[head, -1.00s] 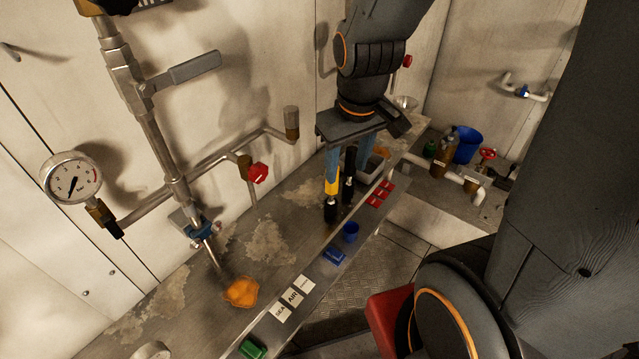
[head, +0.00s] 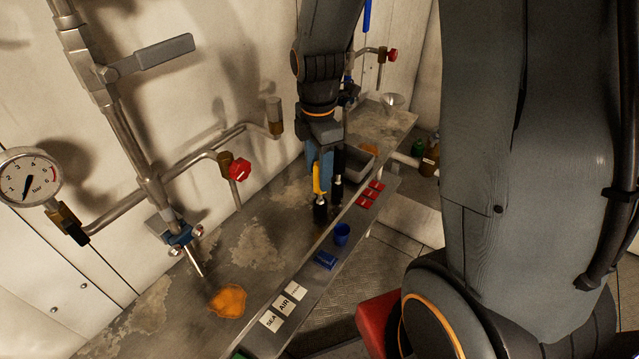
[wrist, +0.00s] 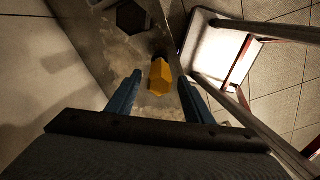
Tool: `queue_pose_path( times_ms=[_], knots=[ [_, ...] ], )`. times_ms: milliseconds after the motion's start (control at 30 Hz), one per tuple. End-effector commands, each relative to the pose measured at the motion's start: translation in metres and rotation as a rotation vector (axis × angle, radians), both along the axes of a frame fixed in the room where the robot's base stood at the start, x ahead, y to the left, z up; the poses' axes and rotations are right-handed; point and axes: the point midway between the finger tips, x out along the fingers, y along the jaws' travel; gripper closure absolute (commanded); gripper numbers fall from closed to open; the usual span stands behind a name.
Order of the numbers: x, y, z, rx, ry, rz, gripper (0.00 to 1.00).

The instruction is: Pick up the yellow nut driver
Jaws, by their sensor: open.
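The yellow nut driver (head: 317,184) shows in the head view as a narrow yellow strip at my gripper's fingers, partly hidden by them. In the wrist view its faceted yellow handle (wrist: 160,74) lies between the two blue fingers, with a visible gap on each side. The fingers do not appear to touch the handle. The nut driver's lower end is hidden.
A grey bin (head: 360,160) stands just behind the gripper. Pipes with a red-handled valve (head: 239,169) run along the left wall. An orange patch (head: 228,301) lies on the bench.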

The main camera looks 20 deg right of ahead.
Motion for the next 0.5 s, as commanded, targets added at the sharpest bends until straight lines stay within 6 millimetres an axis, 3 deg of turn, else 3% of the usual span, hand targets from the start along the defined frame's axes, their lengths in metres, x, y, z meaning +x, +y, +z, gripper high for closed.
queue_pose_path(
  times_ms=[500],
  knots=[
    [0.000, -0.003, -0.048, 0.000, 0.003, -0.003, 0.53]
  ],
)
